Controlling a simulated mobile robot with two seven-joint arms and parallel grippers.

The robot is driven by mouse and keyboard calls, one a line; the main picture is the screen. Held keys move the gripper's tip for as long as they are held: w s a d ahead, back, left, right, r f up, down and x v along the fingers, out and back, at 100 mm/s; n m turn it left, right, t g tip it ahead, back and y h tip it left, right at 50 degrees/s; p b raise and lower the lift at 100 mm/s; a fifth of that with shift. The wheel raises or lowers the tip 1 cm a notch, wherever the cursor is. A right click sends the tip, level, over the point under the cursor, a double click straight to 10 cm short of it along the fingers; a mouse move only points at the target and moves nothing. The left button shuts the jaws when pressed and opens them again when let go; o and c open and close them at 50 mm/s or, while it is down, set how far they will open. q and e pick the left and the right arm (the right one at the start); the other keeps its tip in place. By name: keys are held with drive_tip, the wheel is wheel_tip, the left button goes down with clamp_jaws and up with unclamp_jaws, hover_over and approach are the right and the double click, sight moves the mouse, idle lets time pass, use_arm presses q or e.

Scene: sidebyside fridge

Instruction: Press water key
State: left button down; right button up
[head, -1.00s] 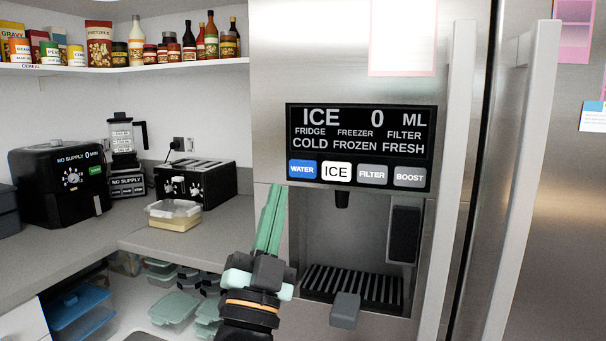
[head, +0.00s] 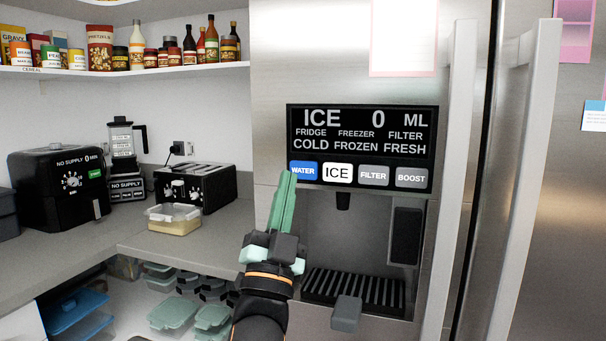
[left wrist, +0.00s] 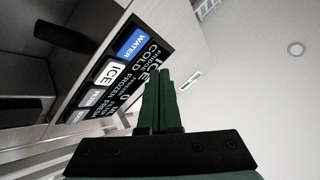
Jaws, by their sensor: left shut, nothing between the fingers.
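The blue WATER key (head: 303,171) is at the left end of the key row on the fridge's black panel (head: 360,124). The white ICE key (head: 337,173) beside it is lit, and the display reads ICE, 0 ML. My left gripper (head: 286,176) is shut and empty, its green fingers pointing up. Its tips overlap the left edge of the WATER key in the head view; I cannot tell whether they touch. In the left wrist view the WATER key (left wrist: 131,43) lies up and left of the fingertips (left wrist: 159,72). My right gripper is not in view.
Grey FILTER (head: 373,175) and BOOST (head: 411,177) keys sit to the right. Below are the dispenser nozzle (head: 343,200), a dark paddle (head: 405,236) and a drip tray (head: 361,289). Fridge handles (head: 452,180) stand out at right. A toaster (head: 196,186) stands on the counter at left.

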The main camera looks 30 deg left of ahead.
sight(301, 163)
use_arm(q)
drive_tip(key=w, duration=0.3)
drive_tip(key=shift+w+a, duration=0.15)
drive_tip(key=shift+a, duration=0.25)
idle(1.6)
drive_tip(key=shift+w, duration=0.15)
drive_tip(key=shift+w+a, duration=0.1)
drive_tip(key=shift+w, duration=0.2)
drive_tip(key=shift+w+a+b, duration=0.1)
drive_tip(key=shift+w+b, duration=0.25)
drive_tip(key=shift+w, duration=0.05)
idle(0.7)
drive_tip(key=shift+s, duration=0.15)
drive_tip(key=shift+s+d, duration=0.2)
drive_tip(key=shift+s, duration=0.5)
